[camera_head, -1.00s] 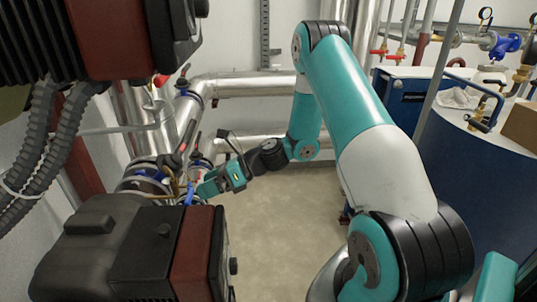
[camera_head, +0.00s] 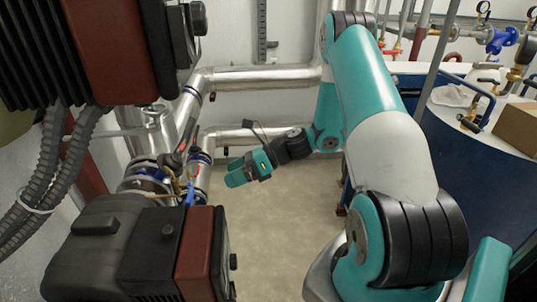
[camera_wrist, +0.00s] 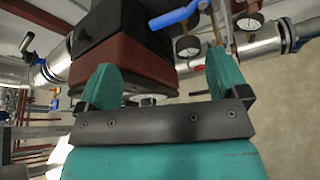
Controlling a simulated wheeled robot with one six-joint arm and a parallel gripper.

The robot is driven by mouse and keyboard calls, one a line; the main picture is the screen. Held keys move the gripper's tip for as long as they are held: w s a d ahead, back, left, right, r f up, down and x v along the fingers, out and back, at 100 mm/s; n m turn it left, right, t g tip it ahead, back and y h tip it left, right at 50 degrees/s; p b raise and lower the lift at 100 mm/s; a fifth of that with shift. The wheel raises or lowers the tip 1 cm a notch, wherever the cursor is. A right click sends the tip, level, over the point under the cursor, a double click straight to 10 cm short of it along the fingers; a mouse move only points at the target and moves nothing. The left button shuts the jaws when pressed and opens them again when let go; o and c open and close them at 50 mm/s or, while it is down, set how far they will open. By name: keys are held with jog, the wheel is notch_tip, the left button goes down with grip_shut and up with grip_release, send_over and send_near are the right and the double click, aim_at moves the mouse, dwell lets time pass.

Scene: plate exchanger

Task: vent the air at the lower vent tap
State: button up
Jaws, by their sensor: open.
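A small lever with a blue handle (camera_head: 190,191), which looks like the lower vent tap, sits on the pipework at the lower left, just behind the black and dark-red pump. In the wrist view a blue lever (camera_wrist: 178,15) shows at the top, beyond the fingers, with gauges beside it. My gripper (camera_head: 236,178) is to the right of the tap, clear of it, over open floor. In the wrist view my gripper (camera_wrist: 162,65) has its two teal fingers spread with nothing between them. The tap's body is partly hidden by the pump.
The pump (camera_head: 150,245) with its dark-red band fills the lower left, and another (camera_head: 110,45) hangs above it. Silver insulated pipes (camera_head: 260,77) run behind. A blue tank (camera_head: 460,160) stands at the right. The floor (camera_head: 275,220) in the middle is clear.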

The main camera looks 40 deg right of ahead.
jog(key=p+v, duration=0.4)
jog(key=v, duration=0.5)
jog(key=shift+s+r+p, duration=0.15)
jog(key=shift+s+p, duration=0.15)
jog(key=shift+p, duration=0.1)
jog(key=shift+a+r+p, duration=0.1)
jog(key=shift+p, duration=0.3)
jog(key=b+v, duration=0.2)
jog(key=v, duration=1.5)
jog(key=shift+d, duration=0.3)
